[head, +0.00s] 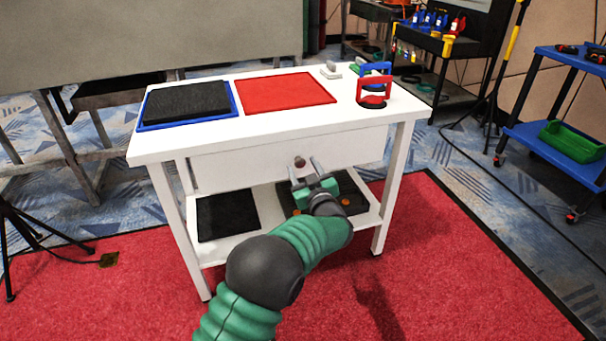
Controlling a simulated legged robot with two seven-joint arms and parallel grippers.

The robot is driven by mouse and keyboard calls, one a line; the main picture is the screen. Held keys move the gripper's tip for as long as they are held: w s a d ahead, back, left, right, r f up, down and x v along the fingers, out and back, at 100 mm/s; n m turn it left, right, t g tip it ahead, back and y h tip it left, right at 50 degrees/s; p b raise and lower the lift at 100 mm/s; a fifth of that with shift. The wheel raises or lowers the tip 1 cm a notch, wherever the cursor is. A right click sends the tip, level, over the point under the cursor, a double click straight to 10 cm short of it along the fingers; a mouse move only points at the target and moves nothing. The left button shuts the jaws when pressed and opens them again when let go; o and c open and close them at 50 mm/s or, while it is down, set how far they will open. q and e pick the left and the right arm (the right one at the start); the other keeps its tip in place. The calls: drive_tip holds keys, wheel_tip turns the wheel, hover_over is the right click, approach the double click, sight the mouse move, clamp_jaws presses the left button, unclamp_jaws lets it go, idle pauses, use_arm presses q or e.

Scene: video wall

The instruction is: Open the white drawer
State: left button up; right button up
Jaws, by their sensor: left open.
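The white drawer (235,165) sits under the top of a white table and looks shut. Its small round brownish knob (299,162) is at the middle of the drawer front. My left gripper (304,171) is open at the knob, with its two fingers pointing up toward the drawer front. The knob shows between and just above the fingertips. I cannot tell whether the fingers touch it. My right gripper is not in view.
On the white tabletop (210,137) lie a black pad in a blue tray (236,105), a red mat (285,92), and red (372,83) and blue-handled suction lifters. The lower shelf (265,222) holds dark pads. Red carpet (440,240) in front is clear.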

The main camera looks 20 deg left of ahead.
use_arm(q)
drive_tip(key=shift+w+a, duration=0.1)
clamp_jaws()
idle(0.3)
idle(1.1)
